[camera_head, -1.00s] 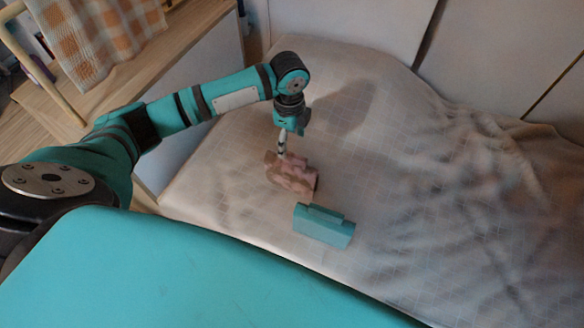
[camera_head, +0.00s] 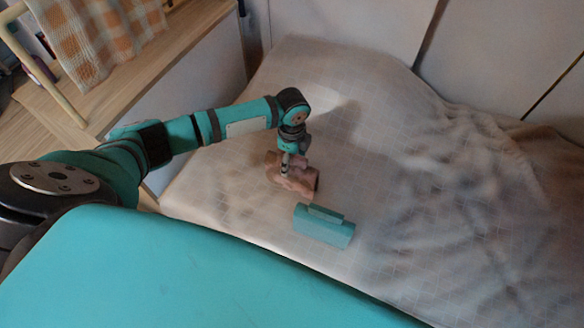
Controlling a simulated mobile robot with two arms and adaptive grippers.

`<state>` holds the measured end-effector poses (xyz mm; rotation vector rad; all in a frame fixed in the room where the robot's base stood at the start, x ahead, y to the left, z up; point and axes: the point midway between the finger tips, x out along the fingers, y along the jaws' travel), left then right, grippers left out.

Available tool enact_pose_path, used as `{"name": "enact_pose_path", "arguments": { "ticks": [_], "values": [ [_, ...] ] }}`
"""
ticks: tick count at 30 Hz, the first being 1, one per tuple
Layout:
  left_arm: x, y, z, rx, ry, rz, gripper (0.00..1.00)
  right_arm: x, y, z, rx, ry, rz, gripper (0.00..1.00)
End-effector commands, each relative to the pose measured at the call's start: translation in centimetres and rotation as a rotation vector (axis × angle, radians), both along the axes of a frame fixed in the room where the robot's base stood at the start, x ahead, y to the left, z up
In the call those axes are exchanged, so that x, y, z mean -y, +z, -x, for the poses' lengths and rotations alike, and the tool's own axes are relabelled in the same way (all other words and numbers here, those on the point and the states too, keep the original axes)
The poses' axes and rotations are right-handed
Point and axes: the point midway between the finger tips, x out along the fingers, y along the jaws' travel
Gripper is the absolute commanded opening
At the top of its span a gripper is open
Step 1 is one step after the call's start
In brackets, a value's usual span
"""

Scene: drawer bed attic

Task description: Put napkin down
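A crumpled-looking pinkish-brown thing (camera_head: 303,183), perhaps the napkin, lies on the pale bed cover (camera_head: 240,210). My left gripper (camera_head: 285,170) points down at it, with its fingers overlapping the thing in the picture. The fingers look narrow and seen edge-on, so I cannot tell whether they are open or shut on it. A teal block-like pack (camera_head: 323,226) with a raised strip on top lies just below and right of it. My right gripper is not in view.
An orange and white checked cloth (camera_head: 95,35) hangs at the upper left by a wooden shelf (camera_head: 165,65). Pale wall panels (camera_head: 350,25) stand behind the bed. The cover is rumpled on the right (camera_head: 470,210). Bare cover surrounds the two things.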

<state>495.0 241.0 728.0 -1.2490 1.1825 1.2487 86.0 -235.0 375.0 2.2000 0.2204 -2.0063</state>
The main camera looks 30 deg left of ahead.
Motion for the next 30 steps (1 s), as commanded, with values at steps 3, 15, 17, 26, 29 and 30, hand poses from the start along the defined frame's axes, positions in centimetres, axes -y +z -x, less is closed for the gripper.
{"name": "enact_pose_path", "arguments": {
  "ticks": [3,15,17,26,29,30],
  "values": [
    [0.0,0.0,0.0,0.0,0.0,0.0,0.52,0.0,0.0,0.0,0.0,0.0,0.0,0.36],
    [0.0,0.1,0.0,0.0,0.001,0.0,0.0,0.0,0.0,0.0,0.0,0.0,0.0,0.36],
    [0.0,0.1,0.0,0.001,0.001,0.0,0.0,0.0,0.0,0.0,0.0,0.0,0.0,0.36],
    [-0.1,1.2,-0.1,0.003,0.001,0.0,0.0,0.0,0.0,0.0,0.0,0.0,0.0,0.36],
    [-0.1,3.0,-0.1,0.005,0.0,0.001,0.0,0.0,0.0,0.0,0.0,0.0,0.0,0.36],
    [0.0,3.8,-0.2,0.004,0.0,0.001,0.0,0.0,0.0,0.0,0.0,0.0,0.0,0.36]
  ]
}}
